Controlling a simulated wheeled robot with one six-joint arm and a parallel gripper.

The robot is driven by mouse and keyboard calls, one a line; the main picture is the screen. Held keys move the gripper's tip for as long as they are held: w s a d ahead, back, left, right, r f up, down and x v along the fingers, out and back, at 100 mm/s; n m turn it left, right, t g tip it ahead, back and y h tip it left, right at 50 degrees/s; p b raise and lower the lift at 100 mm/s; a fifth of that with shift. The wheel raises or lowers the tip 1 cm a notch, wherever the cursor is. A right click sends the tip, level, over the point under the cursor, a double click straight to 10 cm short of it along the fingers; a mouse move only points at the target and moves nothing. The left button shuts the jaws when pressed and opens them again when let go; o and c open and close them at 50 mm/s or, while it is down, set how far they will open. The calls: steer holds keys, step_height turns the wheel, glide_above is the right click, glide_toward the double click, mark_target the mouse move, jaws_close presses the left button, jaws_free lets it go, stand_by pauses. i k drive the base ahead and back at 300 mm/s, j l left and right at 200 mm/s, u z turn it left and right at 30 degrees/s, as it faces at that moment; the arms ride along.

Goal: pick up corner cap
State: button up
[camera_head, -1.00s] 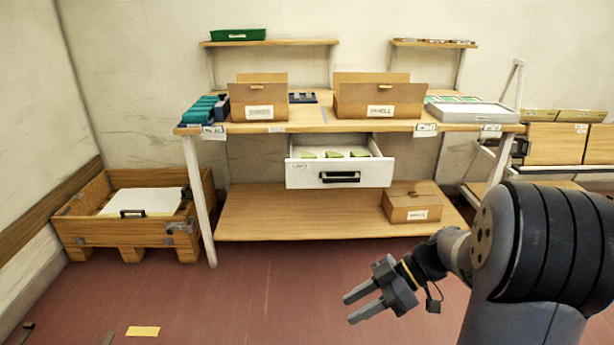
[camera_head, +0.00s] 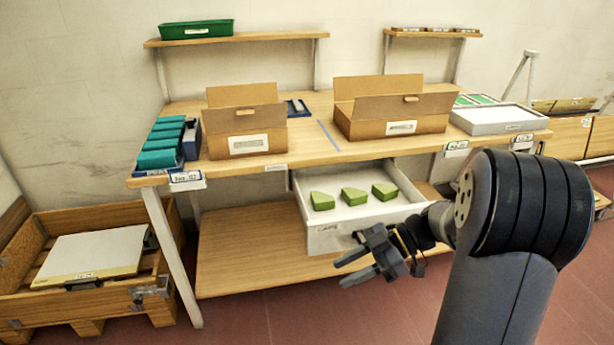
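Three green wedge-shaped blocks, which look like the corner caps, lie in a row in an open white drawer (camera_head: 322,241) under the table. They are the left cap (camera_head: 322,201), the middle cap (camera_head: 354,196) and the right cap (camera_head: 385,191), set apart from each other. My gripper (camera_head: 345,272) is open and empty, its two fingers pointing left. In the picture it is in front of the drawer's front panel, below the caps, and hides part of that panel and its handle.
The wooden table (camera_head: 312,150) overhangs the back of the drawer. On it stand two cardboard boxes (camera_head: 245,130) (camera_head: 392,112), a bin of teal packs (camera_head: 163,146) and a white tray (camera_head: 498,120). A wooden crate (camera_head: 85,299) stands on the floor at left.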

mark_target(320, 201)
steer(key=i+j+z, duration=0.2)
steer(key=i+j, duration=0.4)
steer(key=i, duration=0.2)
steer(key=i+l, duration=0.2)
steer(key=i+l+z, duration=0.1)
steer(key=i+l, duration=0.15)
steer(key=l, duration=0.2)
